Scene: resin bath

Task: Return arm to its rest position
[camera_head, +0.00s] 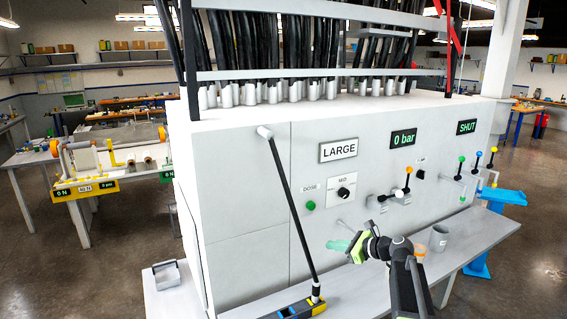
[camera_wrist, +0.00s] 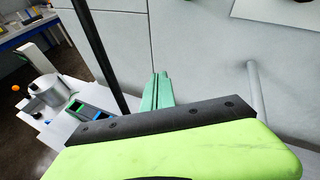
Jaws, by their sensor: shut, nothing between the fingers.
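My gripper (camera_head: 338,245) is in front of the white machine's front panel (camera_head: 262,178), a little above the bench. Its green fingers point left in the head view and are closed together with nothing between them. In the wrist view the closed fingertips (camera_wrist: 162,85) show beyond the dark bar and lime-green body of my gripper. My arm is bent and rises from the lower right of the head view.
A black rod (camera_head: 290,210) leans along the panel down to a yellow-and-black device (camera_head: 296,310). A grey cup (camera_head: 438,238) stands right of my arm. Levers (camera_head: 407,180) and a spout (camera_wrist: 256,90) stick out of the panel. A metal vessel (camera_head: 166,274) is at left.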

